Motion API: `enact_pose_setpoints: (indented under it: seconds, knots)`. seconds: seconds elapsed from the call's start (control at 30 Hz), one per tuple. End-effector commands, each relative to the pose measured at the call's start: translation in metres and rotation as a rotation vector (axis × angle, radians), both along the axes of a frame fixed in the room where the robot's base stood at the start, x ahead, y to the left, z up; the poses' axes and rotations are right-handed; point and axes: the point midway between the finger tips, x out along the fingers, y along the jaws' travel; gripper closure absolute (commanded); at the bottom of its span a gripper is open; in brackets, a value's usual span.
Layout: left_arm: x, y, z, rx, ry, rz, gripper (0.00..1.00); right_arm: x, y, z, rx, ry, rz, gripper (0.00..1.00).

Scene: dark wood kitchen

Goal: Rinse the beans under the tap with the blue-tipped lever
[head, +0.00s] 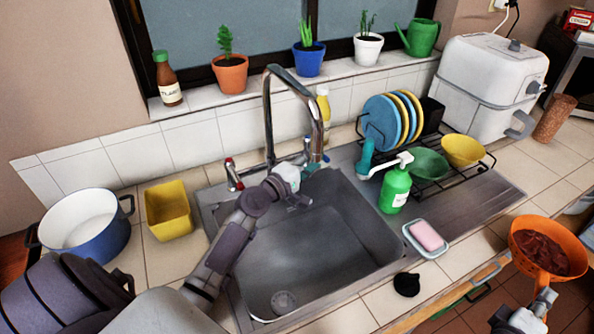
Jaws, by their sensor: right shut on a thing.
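The dark red-brown beans (541,252) lie in an orange colander (515,239) at the right, beyond the counter's front edge. My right gripper (545,298) is shut on the colander's handle at the lower right. The chrome tap (268,112) arches over the back of the sink. Its red-tipped lever (230,163) is on the left and its blue-tipped lever (313,167) on the right. My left gripper (299,198) is at the back of the sink, close by the blue-tipped lever. Its fingers are small and dark, and contact is unclear. No water shows under the spout.
The sink basin (330,235) is empty. A green soap bottle (395,188), a pink sponge on a dish (412,246) and a dish rack (455,182) stand right of it. A yellow tub (168,210) and blue pot (100,245) are left.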

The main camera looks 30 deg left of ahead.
Motion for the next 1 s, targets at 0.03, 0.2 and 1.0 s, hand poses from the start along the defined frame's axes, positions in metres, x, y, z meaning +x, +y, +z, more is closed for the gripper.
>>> enact_pose_setpoints:
  seconds: [0.03, 0.2, 1.0]
  knots:
    - [-0.013, 0.003, -0.002, 0.002, 0.003, 0.001, 0.56, 0.0, 0.0, 0.002, -0.001, -0.004, 0.001, 1.0]
    - [-0.048, 0.008, -0.002, 0.003, 0.004, 0.001, 0.56, 0.0, 0.0, 0.002, -0.001, -0.004, 0.001, 1.0]
    - [-0.083, 0.014, 0.0, 0.001, 0.001, 0.0, 0.56, 0.0, 0.0, 0.002, -0.001, -0.004, 0.001, 1.0]
